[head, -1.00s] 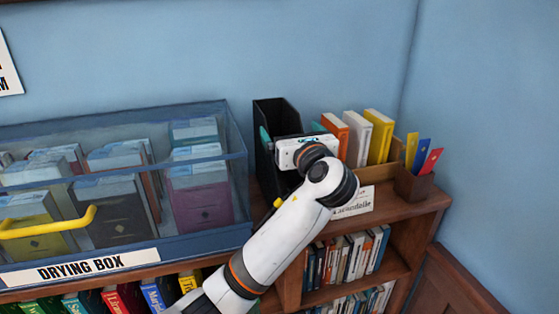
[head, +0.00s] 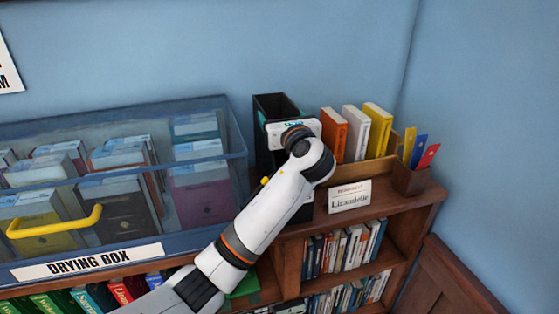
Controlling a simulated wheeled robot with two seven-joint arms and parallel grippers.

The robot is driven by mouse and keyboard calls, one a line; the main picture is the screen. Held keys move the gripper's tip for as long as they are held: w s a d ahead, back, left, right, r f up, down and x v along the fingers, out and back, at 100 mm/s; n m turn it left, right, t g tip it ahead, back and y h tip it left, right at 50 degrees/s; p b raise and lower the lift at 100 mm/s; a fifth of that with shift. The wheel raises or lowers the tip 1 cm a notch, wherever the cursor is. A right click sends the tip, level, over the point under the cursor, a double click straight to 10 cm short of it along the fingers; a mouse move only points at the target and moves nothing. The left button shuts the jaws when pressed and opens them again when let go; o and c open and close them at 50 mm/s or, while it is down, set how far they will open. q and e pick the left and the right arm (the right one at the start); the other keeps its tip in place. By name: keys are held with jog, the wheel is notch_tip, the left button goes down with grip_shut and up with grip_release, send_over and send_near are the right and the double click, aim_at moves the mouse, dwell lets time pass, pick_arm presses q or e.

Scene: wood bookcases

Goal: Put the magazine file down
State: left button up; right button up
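The black magazine file (head: 273,104) stands upright on top of the wooden bookcase, between the clear drying box and a row of upright books. My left gripper (head: 290,127) is at the upper part of the file, in front of it. Small teal parts of the gripper show near the file's upper edges. The gripper's white body and wrist hide much of the file, and its finger gap cannot be made out. The file's base is mostly hidden behind my arm. My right gripper is not in view.
The drying box (head: 85,262) with a yellow handle (head: 55,222) stands close on the left. Orange, white and yellow books (head: 355,135) stand to the right, with a small sign (head: 350,197) in front and a pen holder (head: 411,178) at the bookcase's right end.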

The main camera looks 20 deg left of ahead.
pick_arm(q)
jog(key=c, duration=0.8)
jog(key=shift+r, duration=0.2)
jog(key=shift+c, duration=0.2)
